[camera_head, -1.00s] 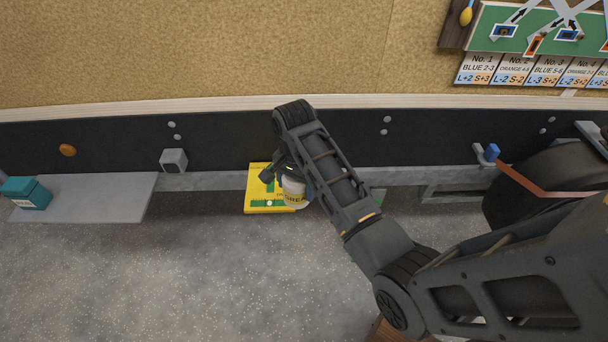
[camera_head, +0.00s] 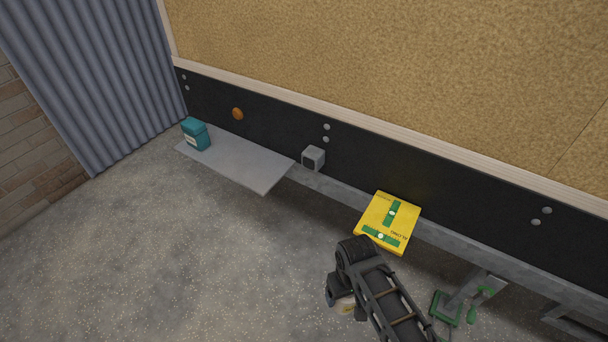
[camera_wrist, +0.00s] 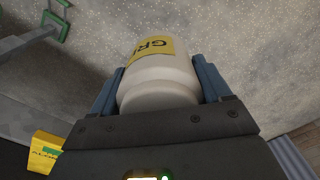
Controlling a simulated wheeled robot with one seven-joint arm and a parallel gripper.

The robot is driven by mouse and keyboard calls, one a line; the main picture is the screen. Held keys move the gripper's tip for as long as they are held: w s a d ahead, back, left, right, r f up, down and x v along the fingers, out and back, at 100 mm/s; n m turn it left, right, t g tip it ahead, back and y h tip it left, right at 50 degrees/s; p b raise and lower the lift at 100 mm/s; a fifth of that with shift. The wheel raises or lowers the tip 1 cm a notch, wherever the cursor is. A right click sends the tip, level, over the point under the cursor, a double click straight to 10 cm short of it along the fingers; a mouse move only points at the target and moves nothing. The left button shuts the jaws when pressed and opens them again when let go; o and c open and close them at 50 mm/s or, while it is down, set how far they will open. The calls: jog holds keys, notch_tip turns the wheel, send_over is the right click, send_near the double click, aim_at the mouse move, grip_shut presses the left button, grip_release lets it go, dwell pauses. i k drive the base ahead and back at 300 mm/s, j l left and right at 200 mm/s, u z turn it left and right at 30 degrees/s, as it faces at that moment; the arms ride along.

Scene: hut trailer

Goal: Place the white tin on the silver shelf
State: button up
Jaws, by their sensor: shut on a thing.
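The white tin (camera_wrist: 160,80), with a yellow label, is between the two fingers of my gripper (camera_wrist: 160,85) in the wrist view. My gripper is shut on it. In the head view the tin (camera_head: 345,305) shows only in part beside my gripper (camera_head: 336,298), mostly hidden by my arm. It is held over the floor, in front of the yellow panel and apart from it. The silver shelf (camera_head: 240,168) is a flat grey plate along the black wall band at upper left. Its right part is bare.
A teal box (camera_head: 196,136) stands on the shelf's left end. A small grey cube-like block (camera_head: 313,158) is just right of the shelf. The yellow panel (camera_head: 402,218) lies further right on the ledge. A green-ended metal fixture (camera_head: 446,308) is beside my arm. Open floor lies front left.

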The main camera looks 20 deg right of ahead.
aim_at(229, 155)
jog(key=i+j, duration=1.05)
jog(key=j, duration=0.2)
jog(key=i+j, duration=0.55)
jog(key=i+j+z, duration=0.1)
jog(key=i+j, duration=0.45)
jog(key=j, duration=0.2)
